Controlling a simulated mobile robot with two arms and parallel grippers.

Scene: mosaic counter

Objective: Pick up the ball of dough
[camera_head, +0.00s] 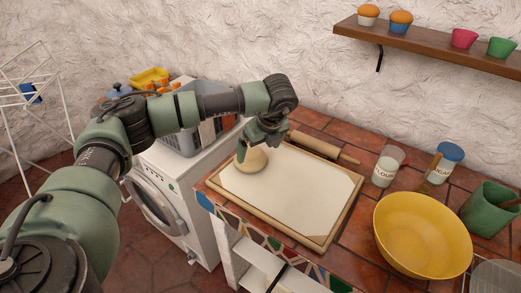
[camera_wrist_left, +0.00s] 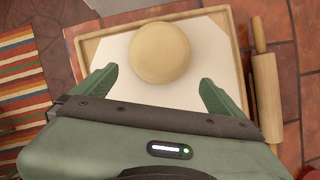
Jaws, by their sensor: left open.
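The ball of dough (camera_head: 252,160) is a pale beige ball on the left part of a white sheet on a wooden board (camera_head: 318,242). My left gripper (camera_head: 255,152) is over the ball, pointing down, and hides part of it. In the left wrist view the ball (camera_wrist_left: 160,53) lies ahead of the two green fingertips (camera_wrist_left: 158,82), centred between them. The fingers are wide apart and nothing is held. I cannot tell the exact height of the fingers above the board. My right gripper is not in view.
A rolling pin (camera_head: 325,147) lies along the board's back edge. A yellow bowl (camera_head: 422,235), a flour jar (camera_head: 384,171), a sugar jar (camera_head: 445,162) and a green container (camera_head: 488,209) stand to the right. A washing machine (camera_head: 178,195) is left of the counter. A shelf (camera_head: 430,45) hangs above.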

